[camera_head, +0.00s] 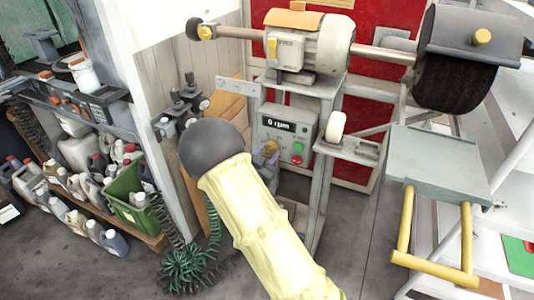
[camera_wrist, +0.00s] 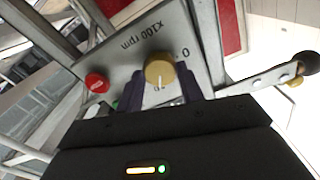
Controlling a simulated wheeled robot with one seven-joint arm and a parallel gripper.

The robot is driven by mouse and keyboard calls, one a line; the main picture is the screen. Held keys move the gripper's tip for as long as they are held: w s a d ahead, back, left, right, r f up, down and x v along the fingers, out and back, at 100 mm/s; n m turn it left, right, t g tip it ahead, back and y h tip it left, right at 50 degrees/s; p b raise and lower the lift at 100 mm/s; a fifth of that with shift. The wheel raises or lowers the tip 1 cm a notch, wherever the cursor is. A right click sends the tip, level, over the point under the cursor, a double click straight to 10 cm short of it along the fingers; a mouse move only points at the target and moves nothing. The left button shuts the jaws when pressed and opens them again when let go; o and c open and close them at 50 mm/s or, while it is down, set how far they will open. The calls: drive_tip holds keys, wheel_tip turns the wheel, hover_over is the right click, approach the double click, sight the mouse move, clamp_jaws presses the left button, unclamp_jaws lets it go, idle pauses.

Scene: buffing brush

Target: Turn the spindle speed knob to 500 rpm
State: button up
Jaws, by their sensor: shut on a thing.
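The spindle speed knob (camera_wrist: 159,68) is a tan round knob on a grey control panel (camera_wrist: 196,28). A pale mark on it points toward the bottom of the wrist view. A "0" is printed up and to the right of it, and "x100 rpm" to the upper left. My gripper (camera_wrist: 160,90) is shut on the knob, with a dark purple finger on either side. In the head view the knob (camera_head: 271,146) is small and partly covered by my gripper (camera_head: 267,153). The panel's display (camera_head: 277,124) reads 0 rpm.
A red button (camera_wrist: 97,82) sits beside the knob; a green button (camera_head: 298,147) also shows on the panel. The buffing machine (camera_head: 310,42) stands above, with a dark brush (camera_head: 450,80) at right. A metal ledge (camera_head: 350,148) juts out right of the panel.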

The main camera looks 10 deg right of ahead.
drive_tip(key=n+p, duration=0.3)
drive_tip(key=n, duration=0.2)
drive_tip(key=shift+r+p, duration=0.15)
drive_tip(key=shift+p, duration=0.2)
drive_tip(key=n+p, duration=0.2)
drive_tip(key=n, duration=0.2)
drive_tip(key=shift+n+p, duration=0.75)
drive_tip(key=shift+n, duration=0.45)
drive_tip(key=shift+f, duration=0.2)
drive_tip(key=o, duration=1)
